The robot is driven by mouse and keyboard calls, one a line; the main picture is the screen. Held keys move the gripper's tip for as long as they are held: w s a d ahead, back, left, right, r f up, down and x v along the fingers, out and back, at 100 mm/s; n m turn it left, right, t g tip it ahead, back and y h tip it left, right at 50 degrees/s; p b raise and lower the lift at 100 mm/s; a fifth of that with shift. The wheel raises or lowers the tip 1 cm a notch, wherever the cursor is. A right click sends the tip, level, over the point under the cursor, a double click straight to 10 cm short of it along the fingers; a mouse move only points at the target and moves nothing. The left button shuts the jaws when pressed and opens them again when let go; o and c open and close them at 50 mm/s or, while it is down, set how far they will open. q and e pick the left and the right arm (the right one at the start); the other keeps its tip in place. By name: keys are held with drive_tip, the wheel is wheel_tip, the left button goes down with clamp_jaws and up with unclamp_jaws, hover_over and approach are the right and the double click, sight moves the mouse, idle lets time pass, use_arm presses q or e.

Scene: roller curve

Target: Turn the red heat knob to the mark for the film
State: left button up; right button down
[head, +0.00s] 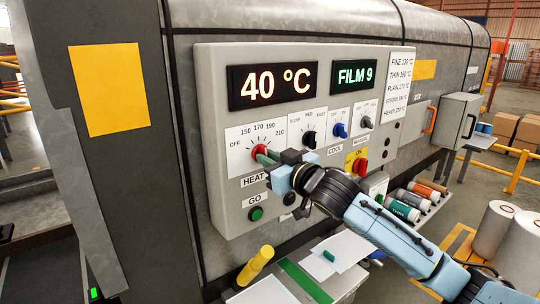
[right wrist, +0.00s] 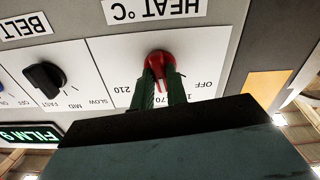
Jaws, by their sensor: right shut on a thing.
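The red heat knob (head: 257,153) sits on a white dial plate marked OFF, 150, 170, 190 and 210, above the HEAT label. My right gripper (head: 268,157) reaches it from the right, its green fingers closed on it. In the right wrist view the red knob (right wrist: 160,62) is between the two fingertips (right wrist: 160,84). The mark the knob points to is hidden by the fingers. The heat display (head: 272,84) reads 40 °C. The film display (head: 355,74) reads FILM 9. A film chart (head: 401,78) lists names with temperatures, from FINE to HEAVY. My left gripper is not in view.
Black knobs (head: 309,139), a blue COOL knob (head: 340,130) and a red ON switch (head: 360,166) are on the same panel. A green GO button (head: 256,213) is below the heat dial. A yellow-handled tool (head: 256,265) stands under the panel.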

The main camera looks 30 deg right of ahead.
drive_tip(key=shift+m+p, duration=0.3)
drive_tip(key=shift+m, duration=0.4)
drive_tip(key=c, duration=1.4)
unclamp_jaws()
drive_tip(key=s+d+b, duration=0.1)
drive_tip(key=s+b, duration=0.2)
drive_tip(key=s, duration=1)
drive_tip(key=shift+s, duration=0.2)
